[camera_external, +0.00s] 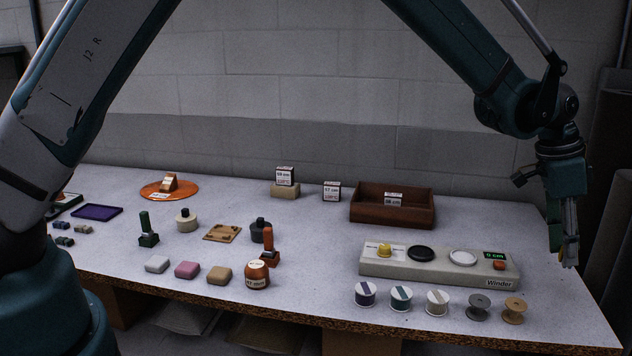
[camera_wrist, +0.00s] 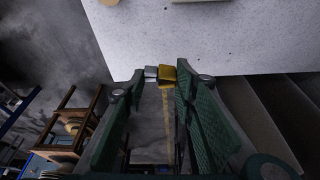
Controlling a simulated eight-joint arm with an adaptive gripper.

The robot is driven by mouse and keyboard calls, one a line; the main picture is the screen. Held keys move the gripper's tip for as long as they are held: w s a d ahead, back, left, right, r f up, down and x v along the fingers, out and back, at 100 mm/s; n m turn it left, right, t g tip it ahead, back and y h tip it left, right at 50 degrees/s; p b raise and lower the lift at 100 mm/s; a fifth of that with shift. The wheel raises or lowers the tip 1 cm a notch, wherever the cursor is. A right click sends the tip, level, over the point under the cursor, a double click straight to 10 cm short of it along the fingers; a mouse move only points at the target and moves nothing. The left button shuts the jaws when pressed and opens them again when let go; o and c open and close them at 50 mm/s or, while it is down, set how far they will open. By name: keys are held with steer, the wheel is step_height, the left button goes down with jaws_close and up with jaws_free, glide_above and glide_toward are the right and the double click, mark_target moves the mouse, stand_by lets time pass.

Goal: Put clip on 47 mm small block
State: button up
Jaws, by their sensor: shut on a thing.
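My gripper (camera_external: 564,258) points down at the far right, beyond the winder and near the table's right end. In the wrist view its two green fingers (camera_wrist: 163,84) are closed on a small yellow and grey piece (camera_wrist: 168,74). A thin yellowish strip (camera_wrist: 167,115) shows below it between the fingers. I cannot tell if this piece is the clip. I cannot read a 47 mm label on any block. A round brown labelled thing (camera_external: 257,276) stands near the front edge, and a cream round block (camera_external: 186,220) stands behind left. Small clip-like pieces (camera_external: 65,240) lie at far left.
The winder (camera_external: 440,268) has several spools (camera_external: 437,302) in front. A brown open tray (camera_external: 392,212) and labelled boxes (camera_external: 332,191) stand at the back. An orange disc (camera_external: 169,190) is at back left. Beyond the table edge, the wrist view shows floor and a shelf (camera_wrist: 70,122).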

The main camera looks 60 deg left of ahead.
steer(key=shift+a, duration=0.15)
steer(key=s+a+r+n+y, duration=0.1)
steer(key=s+a+r+n, duration=0.1)
steer(key=s+a+n, duration=0.4)
steer(key=s+a+r+n+t+y, duration=0.1)
steer(key=s+a+r+n, duration=0.1)
steer(key=s+a, duration=0.7)
steer(key=s+a+r+n+y, duration=0.1)
steer(key=s+a+r+n, duration=0.15)
steer(key=s+a, duration=0.5)
steer(key=s+a+n+y, duration=0.1)
steer(key=s+a+n, duration=0.3)
steer(key=s, duration=0.5)
steer(key=s+a+n+g+y, duration=0.1)
steer(key=s+a+n, duration=0.4)
steer(key=s+a, duration=0.3)
steer(key=s+a+f+n+g, duration=0.1)
steer(key=s+a+n, duration=0.3)
steer(key=s+a, duration=0.3)
steer(key=s, duration=0.4)
steer(key=shift+s+y, duration=0.15)
steer(key=shift+y, duration=0.25)
steer(key=shift+f, duration=0.15)
steer(key=shift+f+b, duration=0.5)
steer(key=shift+f, duration=2.5)
